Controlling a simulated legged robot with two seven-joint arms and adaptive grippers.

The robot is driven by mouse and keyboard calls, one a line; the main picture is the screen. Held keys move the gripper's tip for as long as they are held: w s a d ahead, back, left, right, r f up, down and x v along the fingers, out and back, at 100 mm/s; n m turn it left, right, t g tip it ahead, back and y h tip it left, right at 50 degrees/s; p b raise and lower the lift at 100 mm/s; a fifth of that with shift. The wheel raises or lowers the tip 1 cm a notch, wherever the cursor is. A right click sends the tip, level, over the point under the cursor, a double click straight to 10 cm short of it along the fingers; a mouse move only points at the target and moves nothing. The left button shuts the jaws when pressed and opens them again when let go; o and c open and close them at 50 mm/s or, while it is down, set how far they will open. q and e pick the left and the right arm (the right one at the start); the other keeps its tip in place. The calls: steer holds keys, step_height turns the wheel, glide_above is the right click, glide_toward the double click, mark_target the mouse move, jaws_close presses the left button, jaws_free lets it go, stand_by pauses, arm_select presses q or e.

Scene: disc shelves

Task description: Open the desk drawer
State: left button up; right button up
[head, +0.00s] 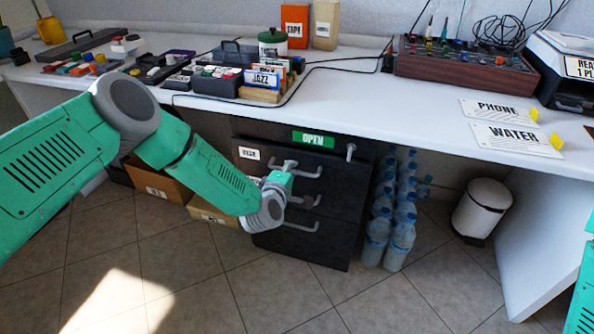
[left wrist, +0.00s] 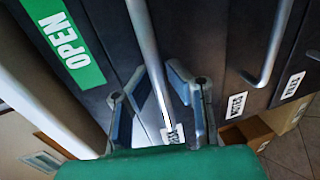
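The black drawer unit (head: 335,215) stands under the white desk, its drawers closed. A green OPEN label (head: 313,139) is on its upper front; the label also shows in the left wrist view (left wrist: 64,45). The grey top drawer handle (head: 308,173) is a horizontal bar, partly hidden by my left gripper (head: 288,166). In the left wrist view the handle bar (left wrist: 143,35) passes between the two fingers of my left gripper (left wrist: 157,72). My right gripper is not in view.
Lower handles (head: 300,226) are below. Cardboard boxes (head: 158,186) stand left of the unit, water bottles (head: 400,240) right of it, and a white bin (head: 482,208) farther right. The white desk top (head: 370,110) overhangs the drawers. The tiled floor in front is clear.

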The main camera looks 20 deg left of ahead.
arm_select(q)
steer(key=shift+o, duration=0.7)
steer(key=shift+d+r, duration=0.1)
steer(key=shift+w+d, duration=0.15)
steer(key=shift+d, duration=0.05)
steer(key=shift+s, duration=0.25)
steer(key=v, duration=1.1)
steer(key=shift+s, duration=0.2)
steer(key=shift+a, duration=0.15)
